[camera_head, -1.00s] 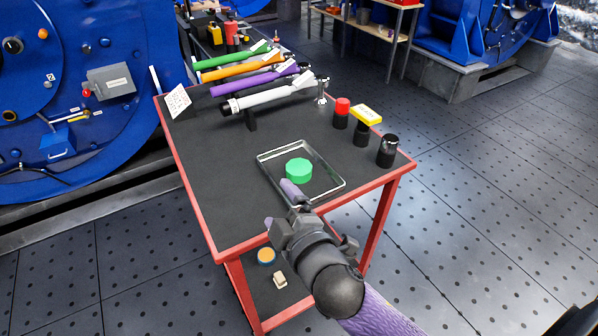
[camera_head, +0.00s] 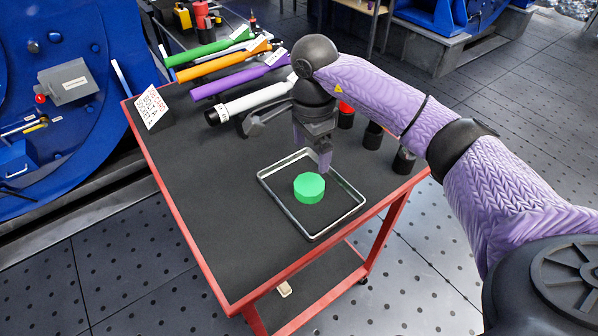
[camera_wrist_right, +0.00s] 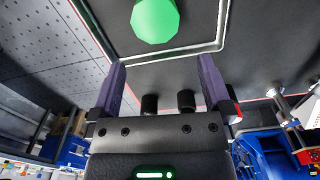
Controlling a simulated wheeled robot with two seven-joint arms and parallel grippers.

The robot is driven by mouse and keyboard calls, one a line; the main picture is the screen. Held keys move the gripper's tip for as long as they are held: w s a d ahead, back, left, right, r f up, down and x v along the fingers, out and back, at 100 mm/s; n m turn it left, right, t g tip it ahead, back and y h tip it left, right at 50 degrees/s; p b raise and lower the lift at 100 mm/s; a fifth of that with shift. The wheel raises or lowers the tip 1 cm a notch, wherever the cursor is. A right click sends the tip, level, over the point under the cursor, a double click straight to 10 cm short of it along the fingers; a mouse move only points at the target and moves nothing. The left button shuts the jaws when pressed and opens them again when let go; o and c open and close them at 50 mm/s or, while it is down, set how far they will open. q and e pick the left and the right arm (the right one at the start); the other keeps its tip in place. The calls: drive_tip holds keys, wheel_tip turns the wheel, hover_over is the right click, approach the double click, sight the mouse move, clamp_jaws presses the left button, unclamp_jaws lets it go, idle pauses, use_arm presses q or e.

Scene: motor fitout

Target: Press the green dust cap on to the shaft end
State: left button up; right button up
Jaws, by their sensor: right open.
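The green dust cap (camera_head: 309,188) lies in a shallow metal tray (camera_head: 283,207) on the dark tabletop. It also shows at the top edge of the right wrist view (camera_wrist_right: 155,20), partly cut off. My right gripper (camera_head: 313,160) hangs above the tray's far side, fingers pointing down, apart from the cap. In the right wrist view its two purple fingers (camera_wrist_right: 160,70) are spread wide with nothing between them. I cannot tell which part in view is the shaft end. My left gripper is not in view.
Green (camera_head: 208,48), orange (camera_head: 222,64), purple (camera_head: 238,80) and white (camera_head: 252,101) rods lie at the back. Dark cylinders (camera_head: 404,160) stand at the right edge. A printed card (camera_head: 152,105) stands back left. The tabletop's front left is clear.

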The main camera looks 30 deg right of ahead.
sight(310, 183)
drive_tip(key=f+b, duration=0.1)
drive_tip(key=f, duration=0.1)
drive_tip(key=f+b, duration=0.1)
drive_tip(key=f, duration=0.2)
drive_tip(key=f+b, duration=0.1)
drive_tip(key=f, duration=0.2)
drive_tip(key=shift+s+a+f, duration=0.25)
drive_tip(key=shift+s, duration=0.15)
drive_tip(key=shift+f, duration=0.3)
drive_tip(key=shift+r, duration=0.15)
drive_tip(key=c, duration=0.9)
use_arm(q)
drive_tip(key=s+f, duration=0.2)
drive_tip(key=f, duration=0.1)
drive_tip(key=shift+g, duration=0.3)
